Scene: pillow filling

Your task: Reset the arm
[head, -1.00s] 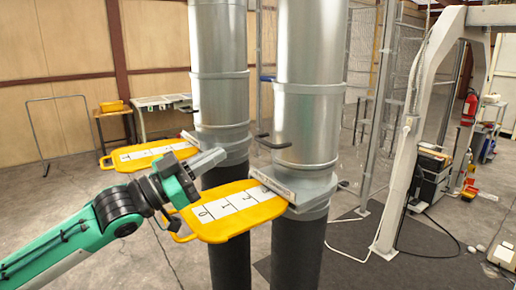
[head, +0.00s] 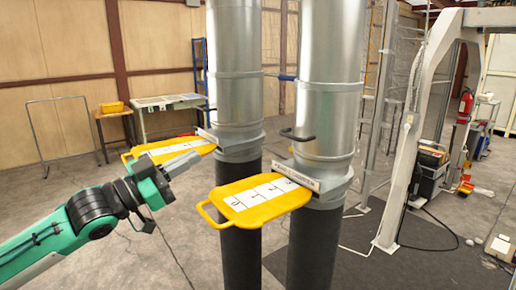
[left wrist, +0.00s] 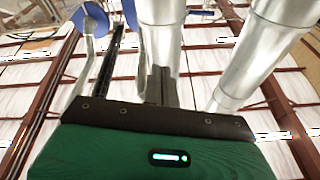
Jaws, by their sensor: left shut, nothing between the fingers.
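My left arm comes in from the lower left in the head view, green and black. Its gripper (head: 180,164) is shut and empty, pointing right. It appears in front of the far yellow slide plate (head: 160,152) and left of the near yellow slide plate (head: 255,203); whether it touches the far plate I cannot tell. The left wrist view looks upward past the green wrist housing (left wrist: 150,155) at the metal pipes (left wrist: 165,45) and the ceiling. My right gripper is not in view.
Two vertical metal pipes (head: 328,90) with dark lower sections (head: 313,245) stand right of the gripper. A desk (head: 170,102), an orange-topped stand (head: 113,108) and a thin metal frame (head: 62,128) stand behind. A white post (head: 405,150) is at right.

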